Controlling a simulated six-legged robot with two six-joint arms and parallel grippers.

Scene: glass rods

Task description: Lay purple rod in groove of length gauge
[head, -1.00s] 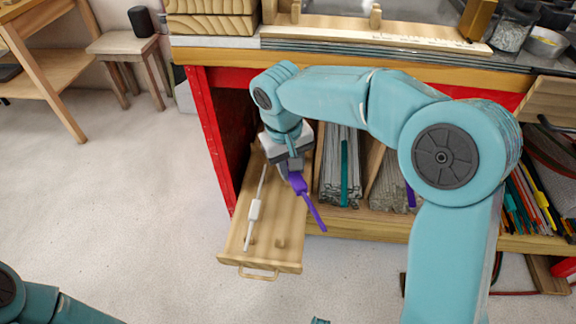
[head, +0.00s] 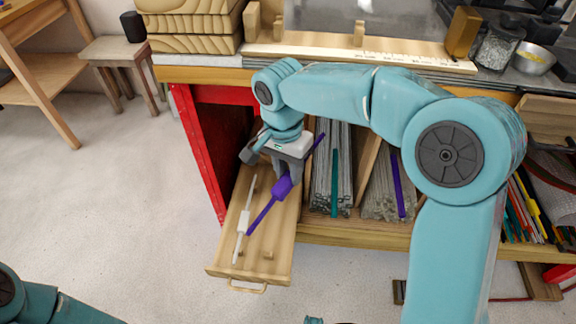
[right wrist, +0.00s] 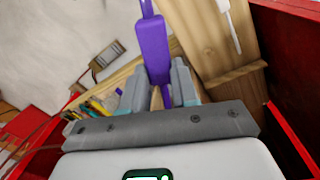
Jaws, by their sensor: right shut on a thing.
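The purple rod (head: 262,214) has a thicker purple sleeve (head: 282,187) around its middle. My right gripper (head: 286,172) is shut on it and holds it slanting over the pulled-out wooden drawer. In the right wrist view the purple sleeve (right wrist: 153,50) stands between the two grey fingers (right wrist: 160,88). The length gauge (head: 350,51) appears to be the pale wooden board with scale marks and upright blocks on the bench top. Its groove cannot be made out. My left gripper is out of view; only part of the left arm shows at lower left.
A white rod (head: 243,222) lies in the drawer (head: 225,268). Bins below the bench hold clear rods (head: 320,185), a teal rod (head: 334,180) and another purple rod (head: 397,185). Glass jars and a metal bowl (head: 535,58) stand right of the gauge. Wooden boxes (head: 190,40) stand left.

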